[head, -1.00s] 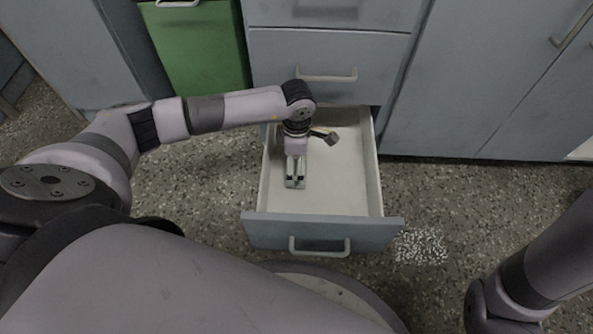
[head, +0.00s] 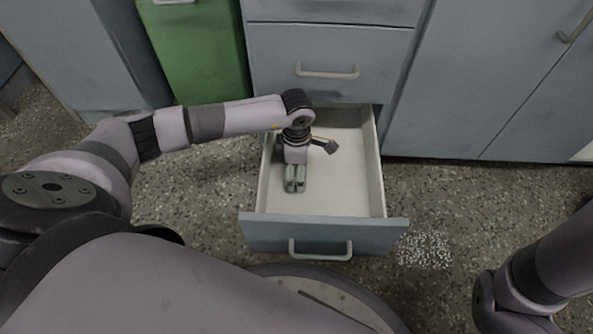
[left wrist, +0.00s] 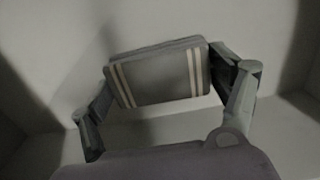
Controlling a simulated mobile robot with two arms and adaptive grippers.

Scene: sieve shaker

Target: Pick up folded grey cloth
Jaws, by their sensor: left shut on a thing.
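The folded grey cloth (left wrist: 160,75) is a small flat rectangular bundle with pale stripes near both ends. In the left wrist view it sits between the two fingers of my left gripper (left wrist: 168,85), which is shut on it. In the head view the left gripper (head: 295,186) points down inside the open drawer (head: 345,190), near its left side, and mostly covers the cloth. I cannot tell whether the cloth touches the drawer floor. My right gripper is out of view; only part of the right arm shows at the lower right.
The drawer's side walls and front panel (head: 325,236) surround the left gripper. A shut drawer (head: 330,85) is above it. A green cabinet panel (head: 195,55) stands to the left and grey-blue cabinet doors (head: 500,80) to the right. The drawer's right half looks empty.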

